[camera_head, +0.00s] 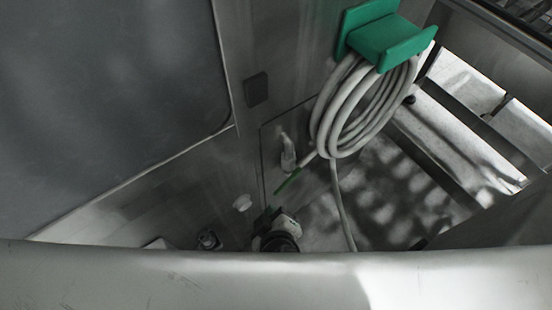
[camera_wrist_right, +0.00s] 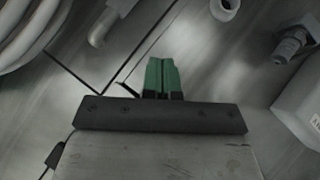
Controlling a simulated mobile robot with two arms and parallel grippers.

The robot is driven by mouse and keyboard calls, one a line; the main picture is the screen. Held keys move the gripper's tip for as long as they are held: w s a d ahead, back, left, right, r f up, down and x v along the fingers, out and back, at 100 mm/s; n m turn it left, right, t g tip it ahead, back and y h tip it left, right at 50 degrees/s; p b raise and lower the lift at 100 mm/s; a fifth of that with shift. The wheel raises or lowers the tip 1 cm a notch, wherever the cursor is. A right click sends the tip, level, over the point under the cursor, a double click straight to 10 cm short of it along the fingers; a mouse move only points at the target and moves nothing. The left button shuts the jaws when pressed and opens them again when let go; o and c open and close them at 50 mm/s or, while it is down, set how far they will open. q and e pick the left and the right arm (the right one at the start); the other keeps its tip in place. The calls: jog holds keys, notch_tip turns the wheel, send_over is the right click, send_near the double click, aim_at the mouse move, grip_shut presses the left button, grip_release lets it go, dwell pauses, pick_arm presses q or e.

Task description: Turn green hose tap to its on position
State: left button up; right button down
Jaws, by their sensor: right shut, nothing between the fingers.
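The hose tap's slim green lever (camera_head: 288,181) slants down and left on the steel wall in the head view, below a pale spout-like fitting (camera_head: 287,152). That fitting also seems to show at the upper left of the right wrist view (camera_wrist_right: 106,24). My right gripper (camera_head: 267,214) is just below the lever's lower end in the head view, apart from it in the picture. Its green-tipped fingers (camera_wrist_right: 162,77) are shut together and empty in the wrist view. I cannot make out the lever in the wrist view. My left gripper is not in view.
A coiled white hose (camera_head: 334,112) hangs on a green holder (camera_head: 388,37) above the tap; its free end runs down to the right. A white round knob (camera_head: 242,202) is left of the lever. A dark box (camera_head: 256,89) is on the wall. A metal frame stands at right.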

send_over(279, 193)
jog(key=s+a, duration=0.2)
jog(key=s, duration=0.1)
notch_tip(279, 193, down, 5)
jog(key=shift+w+d+f, duration=0.3)
jog(key=shift+f, duration=0.35)
jog(key=shift+w+d+f, duration=0.25)
jog(key=shift+w+f, duration=0.05)
jog(key=shift+f, duration=0.3)
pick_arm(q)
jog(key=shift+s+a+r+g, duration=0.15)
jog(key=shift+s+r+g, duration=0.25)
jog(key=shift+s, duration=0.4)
pick_arm(e)
jog(key=shift+w+d+f, duration=0.25)
jog(key=shift+d+f, duration=0.1)
jog(key=shift+f, duration=0.25)
jog(key=shift+f, duration=0.1)
